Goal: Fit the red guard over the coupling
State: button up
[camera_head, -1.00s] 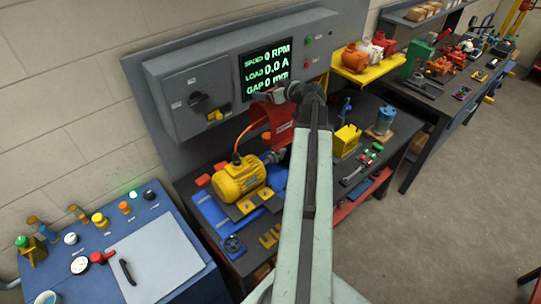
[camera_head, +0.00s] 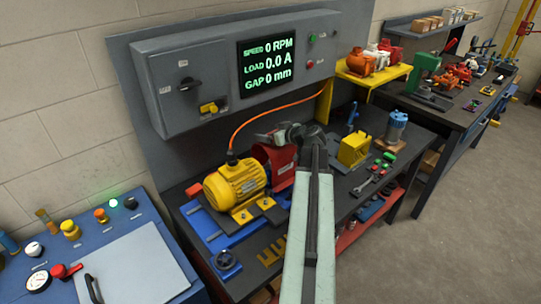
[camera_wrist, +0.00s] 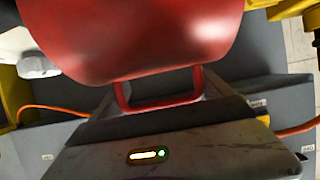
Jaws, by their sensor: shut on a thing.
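The red guard (camera_head: 285,171) is a curved shell just right of the yellow motor (camera_head: 235,185). The coupling at the motor's right end is hidden, with the guard in front of or over it; I cannot tell whether the guard is seated. My gripper (camera_head: 284,136) is at the top of the guard, shut on its handle. In the wrist view the guard (camera_wrist: 150,35) fills the top, and its red loop handle (camera_wrist: 160,103) runs down to my gripper (camera_wrist: 158,112).
The motor sits on a blue base (camera_head: 215,228) on the dark bench. A control panel (camera_head: 160,100) stands behind, with an orange cable (camera_head: 262,115) to the motor. A yellow block (camera_head: 353,150) and a blue-grey pump (camera_head: 396,127) stand to the right.

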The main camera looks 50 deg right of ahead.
aim_at(275, 153)
jog(key=shift+f+b, duration=2.2)
jog(key=shift+f, duration=0.45)
jog(key=shift+r, duration=0.2)
jog(key=o, duration=1.8)
jog(key=shift+o, duration=0.2)
jog(key=p+v, duration=0.5)
jog(key=v, duration=0.7)
